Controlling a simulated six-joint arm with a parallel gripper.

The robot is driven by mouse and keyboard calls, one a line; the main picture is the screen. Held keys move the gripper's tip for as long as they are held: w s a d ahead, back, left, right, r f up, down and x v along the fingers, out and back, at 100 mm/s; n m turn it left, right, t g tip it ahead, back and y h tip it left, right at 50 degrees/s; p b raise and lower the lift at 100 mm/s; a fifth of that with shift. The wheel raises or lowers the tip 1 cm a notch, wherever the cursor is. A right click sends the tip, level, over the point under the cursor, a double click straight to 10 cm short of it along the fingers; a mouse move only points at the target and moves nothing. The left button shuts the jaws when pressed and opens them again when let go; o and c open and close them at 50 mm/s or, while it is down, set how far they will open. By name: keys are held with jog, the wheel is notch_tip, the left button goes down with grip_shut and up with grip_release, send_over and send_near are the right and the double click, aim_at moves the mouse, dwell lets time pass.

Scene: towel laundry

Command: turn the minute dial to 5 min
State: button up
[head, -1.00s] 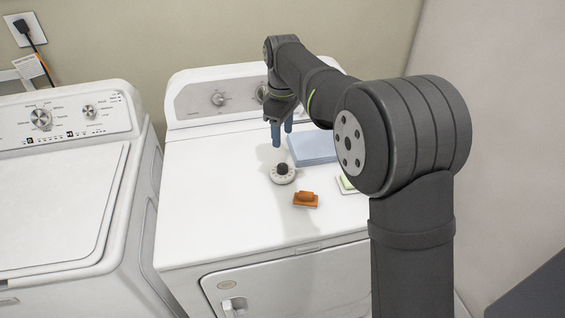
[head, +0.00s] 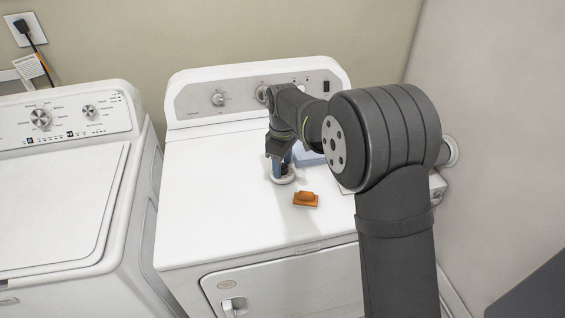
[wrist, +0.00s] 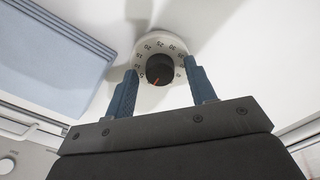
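The minute dial (head: 282,178) is a round white timer with numbers around its rim and a dark knob, lying on top of the right-hand machine. In the wrist view its dark knob (wrist: 160,68) has a red mark toward the lower left; I cannot tell which number it points to. My gripper (head: 283,167) points down over the dial. In the wrist view its blue fingers (wrist: 160,72) are apart, one on each side of the knob, with gaps showing. In the head view the fingers hide much of the knob.
An orange block-like object (head: 305,200) lies just right and in front of the dial. A folded blue towel (wrist: 45,45) lies close by, partly hidden by my arm in the head view. The white top (head: 210,195) left of the dial is clear.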

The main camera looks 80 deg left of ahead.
jog(key=c, duration=0.9)
jog(key=shift+o, duration=0.2)
jog(key=shift+m, duration=2.9)
jog(key=o, duration=1)
